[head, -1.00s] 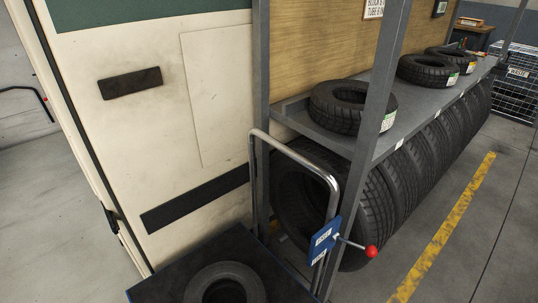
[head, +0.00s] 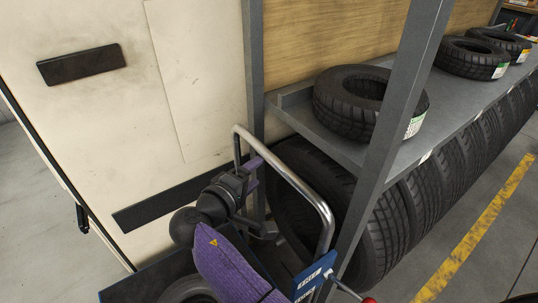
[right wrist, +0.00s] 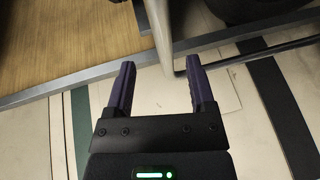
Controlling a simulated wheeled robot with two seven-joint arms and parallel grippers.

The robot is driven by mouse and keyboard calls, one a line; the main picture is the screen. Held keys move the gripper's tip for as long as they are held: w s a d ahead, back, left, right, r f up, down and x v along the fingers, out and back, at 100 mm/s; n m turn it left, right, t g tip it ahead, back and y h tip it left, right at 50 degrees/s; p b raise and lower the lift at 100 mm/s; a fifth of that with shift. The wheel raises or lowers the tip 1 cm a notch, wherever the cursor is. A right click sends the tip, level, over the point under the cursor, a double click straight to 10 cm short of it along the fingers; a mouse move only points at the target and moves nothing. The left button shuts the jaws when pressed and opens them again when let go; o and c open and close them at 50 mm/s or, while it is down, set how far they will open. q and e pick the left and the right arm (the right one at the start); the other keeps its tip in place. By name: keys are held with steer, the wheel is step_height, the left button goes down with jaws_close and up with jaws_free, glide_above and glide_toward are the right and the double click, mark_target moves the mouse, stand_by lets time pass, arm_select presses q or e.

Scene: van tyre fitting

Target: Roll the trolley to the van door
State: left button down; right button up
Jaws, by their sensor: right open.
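The trolley's chrome push handle (head: 290,178) rises beside the shelf post in the head view. Its dark blue deck (head: 125,284) is low in that view, with a tyre (head: 187,290) on it, largely hidden by my purple right arm. My right gripper (head: 256,190) is open and empty at the handle's left part. In the right wrist view, a bent grey tube (right wrist: 158,30), which looks like the handle, lies at and between the open fingertips (right wrist: 162,82); I cannot tell if they touch. The cream van side (head: 205,100) stands behind. My left gripper is out of view.
A grey shelf post (head: 385,150) stands close right of the handle. The rack holds tyres (head: 365,100) on its shelf and several below. A blue plate (head: 312,280) and red knob (head: 369,300) sit by the handle. Floor (head: 480,270) is clear at right.

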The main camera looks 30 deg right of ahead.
mark_target(270, 163)
steer(key=x, duration=0.2)
steer(key=b+x, duration=0.1)
steer(key=x, duration=0.1)
steer(key=b+x, duration=0.1)
steer(key=x, duration=0.2)
steer(key=shift+f, duration=0.3)
steer(key=shift+w+d, duration=0.2)
steer(key=shift+d, duration=0.1)
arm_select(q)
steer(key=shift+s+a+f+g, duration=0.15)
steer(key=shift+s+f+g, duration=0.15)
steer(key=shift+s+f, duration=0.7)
arm_select(e)
steer(key=shift+r, duration=0.1)
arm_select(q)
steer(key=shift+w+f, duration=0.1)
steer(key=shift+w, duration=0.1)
arm_select(e)
steer(key=shift+c, duration=0.2)
jaws_close()
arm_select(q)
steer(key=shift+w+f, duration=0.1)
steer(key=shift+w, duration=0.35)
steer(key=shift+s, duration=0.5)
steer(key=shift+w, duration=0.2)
